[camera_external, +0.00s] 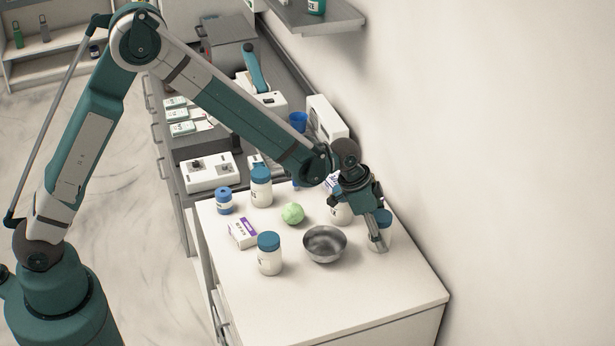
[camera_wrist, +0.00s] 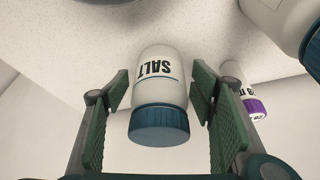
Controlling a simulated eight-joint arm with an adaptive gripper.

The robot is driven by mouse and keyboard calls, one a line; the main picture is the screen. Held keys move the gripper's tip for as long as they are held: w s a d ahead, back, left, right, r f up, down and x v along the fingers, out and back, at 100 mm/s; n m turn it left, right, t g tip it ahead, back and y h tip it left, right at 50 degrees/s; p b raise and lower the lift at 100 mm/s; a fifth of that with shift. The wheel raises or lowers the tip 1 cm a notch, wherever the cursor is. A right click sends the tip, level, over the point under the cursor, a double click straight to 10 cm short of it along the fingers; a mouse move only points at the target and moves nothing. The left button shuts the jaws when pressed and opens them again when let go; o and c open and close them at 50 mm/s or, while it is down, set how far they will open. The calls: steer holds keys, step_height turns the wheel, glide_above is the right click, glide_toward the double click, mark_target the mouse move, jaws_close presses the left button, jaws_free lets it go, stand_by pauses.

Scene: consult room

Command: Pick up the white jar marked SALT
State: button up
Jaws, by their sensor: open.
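The white jar marked SALT (camera_wrist: 158,80) with a dark blue lid shows in the wrist view, upside down in the picture, between the two green finger pads of my gripper (camera_wrist: 161,92). Gaps show on both sides of it. In the external view my gripper (camera_external: 377,238) points down at the right side of the white counter, at a blue-lidded jar (camera_external: 385,232). A finger hides part of that jar, and its label cannot be read there.
On the counter (camera_external: 350,295), a metal bowl (camera_external: 324,246) stands left of my gripper. Further left are a blue-lidded jar (camera_external: 269,258), a small carton (camera_external: 242,233), a green ball (camera_external: 293,213) and another jar (camera_external: 261,190). The wall is close on the right; the counter's front is clear.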

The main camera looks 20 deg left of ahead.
mark_target(387, 215)
stand_by(0.4)
steer(key=c, duration=1)
steer(key=shift+r, duration=0.2)
steer(key=shift+r, duration=4.85)
